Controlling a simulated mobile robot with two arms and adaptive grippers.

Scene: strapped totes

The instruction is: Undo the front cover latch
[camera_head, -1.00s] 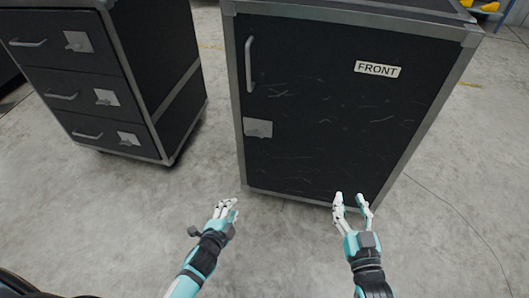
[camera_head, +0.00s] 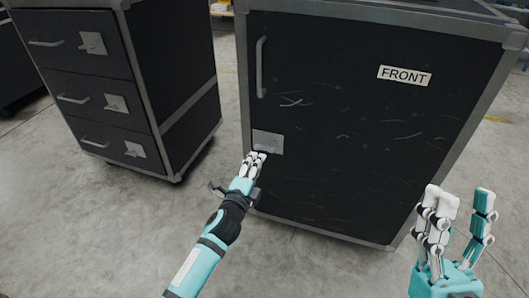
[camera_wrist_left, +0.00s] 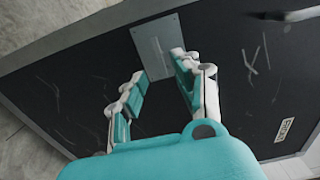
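The front cover is the black, scratched front panel (camera_head: 340,120) of a metal-edged case, with a white FRONT label (camera_head: 404,76). Its latch is a grey metal plate (camera_head: 267,142) near the panel's left edge, below a vertical handle (camera_head: 261,67). My left gripper (camera_head: 254,160) is just below the latch plate in the head view. In the left wrist view, my left gripper (camera_wrist_left: 158,82) has its fingers apart, with the latch plate (camera_wrist_left: 157,46) beyond and between them. I cannot tell whether it touches the plate. My right gripper (camera_head: 460,208) is open and empty at the lower right.
A black drawer cabinet (camera_head: 100,85) with handles and latch plates on its drawers stands to the left. A gap of bare concrete floor (camera_head: 205,175) separates it from the case. The floor in front is clear.

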